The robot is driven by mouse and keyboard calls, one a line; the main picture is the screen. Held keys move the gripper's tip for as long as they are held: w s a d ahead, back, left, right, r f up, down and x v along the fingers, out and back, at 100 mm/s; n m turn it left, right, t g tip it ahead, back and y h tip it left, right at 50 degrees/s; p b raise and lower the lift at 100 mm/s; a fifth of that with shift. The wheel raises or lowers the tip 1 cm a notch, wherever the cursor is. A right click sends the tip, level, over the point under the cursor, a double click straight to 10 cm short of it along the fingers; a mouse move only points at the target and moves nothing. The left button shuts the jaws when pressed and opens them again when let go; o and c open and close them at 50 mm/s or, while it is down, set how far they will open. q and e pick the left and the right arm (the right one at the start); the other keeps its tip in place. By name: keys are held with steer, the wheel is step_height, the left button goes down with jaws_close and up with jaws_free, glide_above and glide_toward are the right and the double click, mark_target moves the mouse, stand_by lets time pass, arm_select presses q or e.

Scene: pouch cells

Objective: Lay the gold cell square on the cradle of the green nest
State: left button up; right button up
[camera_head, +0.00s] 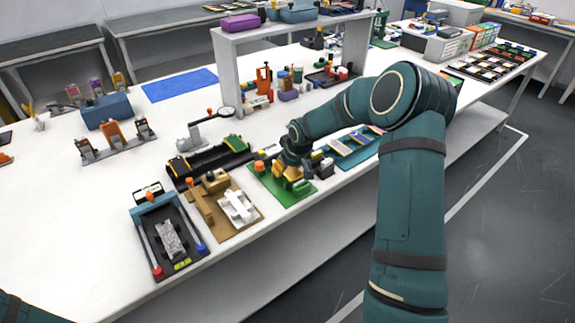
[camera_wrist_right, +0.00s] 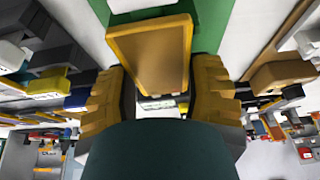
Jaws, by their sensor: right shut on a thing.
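My right gripper (camera_head: 292,178) is low over the green nest (camera_head: 262,181) near the front edge of the table. In the right wrist view its yellow fingers (camera_wrist_right: 155,90) are shut on the gold cell (camera_wrist_right: 150,58), a flat plate with a raised rim that looks tilted in the jaws. The green base also shows in that view (camera_wrist_right: 210,22), just past the cell. A pale block, perhaps the cradle, shows partly behind the cell. I cannot tell whether the cell touches it. My left gripper is out of view.
A tan fixture with a white part (camera_head: 238,207) and a black tray fixture (camera_head: 170,240) stand left of the nest. A long black fixture (camera_head: 212,160) lies behind. Blue and yellow items (camera_head: 352,147) lie to the right. A grey shelf (camera_head: 226,80) stands at the back.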

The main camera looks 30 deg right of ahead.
mark_target(288, 169)
steer(key=shift+f, duration=0.5)
steer(key=o, duration=1.1)
steer(key=shift+r, duration=0.1)
steer(key=shift+r+p, duration=2)
steer(key=shift+r, duration=1.45)
